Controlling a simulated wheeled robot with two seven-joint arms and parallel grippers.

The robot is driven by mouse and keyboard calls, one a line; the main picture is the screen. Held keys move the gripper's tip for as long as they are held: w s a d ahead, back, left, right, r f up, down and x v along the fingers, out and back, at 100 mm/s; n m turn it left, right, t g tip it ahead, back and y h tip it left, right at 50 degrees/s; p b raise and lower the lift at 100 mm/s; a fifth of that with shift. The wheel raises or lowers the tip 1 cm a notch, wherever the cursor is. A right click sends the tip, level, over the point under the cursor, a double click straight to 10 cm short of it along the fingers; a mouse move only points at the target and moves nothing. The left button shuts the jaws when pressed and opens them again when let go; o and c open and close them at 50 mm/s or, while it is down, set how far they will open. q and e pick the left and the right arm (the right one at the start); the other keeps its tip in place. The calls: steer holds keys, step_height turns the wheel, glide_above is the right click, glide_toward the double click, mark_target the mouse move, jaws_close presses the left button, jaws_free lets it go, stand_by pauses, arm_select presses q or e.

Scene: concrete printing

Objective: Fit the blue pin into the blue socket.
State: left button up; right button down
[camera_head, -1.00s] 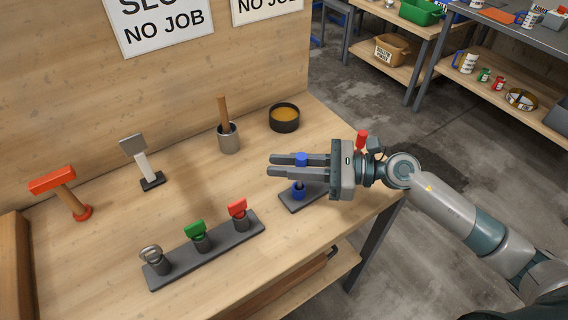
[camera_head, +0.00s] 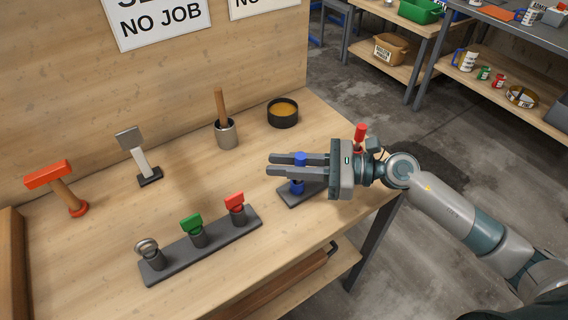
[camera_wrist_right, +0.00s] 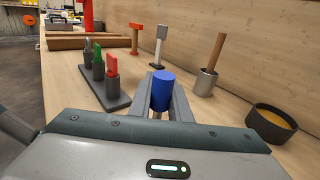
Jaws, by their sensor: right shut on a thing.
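The blue pin (camera_head: 300,159) is between the two fingers of my right gripper (camera_head: 270,165), its round top standing above them. Its top also shows in the right wrist view (camera_wrist_right: 162,90). The gripper is shut on it, over the dark socket plate (camera_head: 289,203) near the table's right edge. Blue shows below the fingers, above the plate, and the pin looks upright. The fingers hide part of the pin and socket, so I cannot tell how far the pin's lower end is in. My left gripper is not in view.
A dark rack (camera_head: 214,242) holds grey, green (camera_head: 191,223) and red (camera_head: 234,203) pieces left of the plate. A mallet (camera_head: 49,174), a grey-headed tool (camera_head: 131,140), a metal cup with a wooden handle (camera_head: 226,135) and a black bowl (camera_head: 283,115) stand behind.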

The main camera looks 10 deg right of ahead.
steer(key=shift+s+f, duration=0.25)
steer(key=shift+f, duration=0.6)
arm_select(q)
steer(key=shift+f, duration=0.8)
arm_select(e)
steer(key=shift+s+r, duration=0.1)
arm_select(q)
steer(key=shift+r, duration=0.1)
arm_select(e)
steer(key=shift+r, duration=0.2)
steer(key=shift+w+a+r+p, duration=0.1)
steer(key=shift+w+r+p, duration=0.2)
steer(key=shift+r+p, duration=0.25)
steer(key=shift+w+r+p, duration=0.25)
steer(key=shift+r+p, duration=0.3)
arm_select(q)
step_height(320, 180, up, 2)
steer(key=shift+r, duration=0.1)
arm_select(e)
steer(key=shift+r, duration=0.1)
steer(key=shift+r, duration=0.1)
arm_select(q)
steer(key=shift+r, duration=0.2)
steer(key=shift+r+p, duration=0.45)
steer(key=shift+p, duration=0.25)
